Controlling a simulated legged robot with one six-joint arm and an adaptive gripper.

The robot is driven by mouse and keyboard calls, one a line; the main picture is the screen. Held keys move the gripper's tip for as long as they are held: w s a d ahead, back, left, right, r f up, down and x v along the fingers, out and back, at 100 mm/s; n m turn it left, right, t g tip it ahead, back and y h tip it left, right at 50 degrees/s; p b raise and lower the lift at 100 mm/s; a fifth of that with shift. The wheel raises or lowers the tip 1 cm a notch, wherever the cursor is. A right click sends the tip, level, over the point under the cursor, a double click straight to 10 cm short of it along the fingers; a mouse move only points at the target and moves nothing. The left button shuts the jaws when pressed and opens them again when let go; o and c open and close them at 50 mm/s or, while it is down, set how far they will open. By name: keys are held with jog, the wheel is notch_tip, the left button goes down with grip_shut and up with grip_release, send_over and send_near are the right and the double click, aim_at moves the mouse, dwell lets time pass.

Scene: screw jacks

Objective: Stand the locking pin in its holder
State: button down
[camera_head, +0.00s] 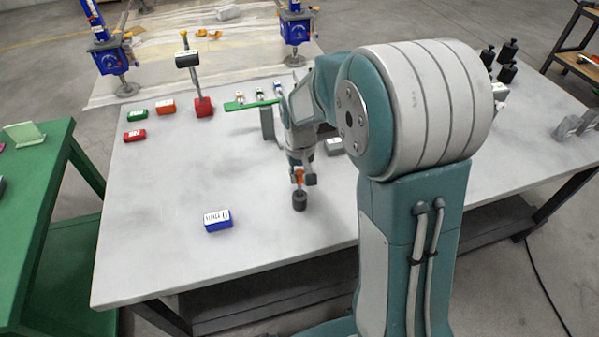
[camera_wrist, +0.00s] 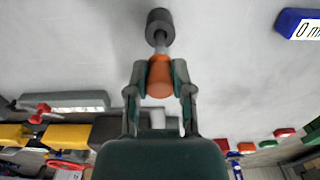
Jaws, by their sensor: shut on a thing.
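My gripper (camera_head: 299,178) points down over the front middle of the grey table. In the wrist view its fingers (camera_wrist: 160,78) are shut on the orange grip of the locking pin (camera_wrist: 160,80). The pin's short metal shaft runs from the grip to a dark round cylinder (camera_wrist: 159,24). In the head view the orange part of the pin (camera_head: 299,175) shows between the fingers, with the dark cylinder (camera_head: 300,200) directly below it. I cannot tell whether this cylinder is the holder or part of the pin, nor whether it touches the table.
A blue labelled block (camera_head: 217,220) lies left of my gripper. Green (camera_head: 137,115), orange (camera_head: 165,107) and red (camera_head: 135,136) blocks lie at the far left. A rod stands in a red base (camera_head: 203,107). A green bar (camera_head: 250,104) sits behind. The table's left middle is clear.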

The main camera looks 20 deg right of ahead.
jog(key=shift+f, duration=0.3)
jog(key=shift+c, duration=2.1)
grip_release()
notch_tip(320, 180, up, 12)
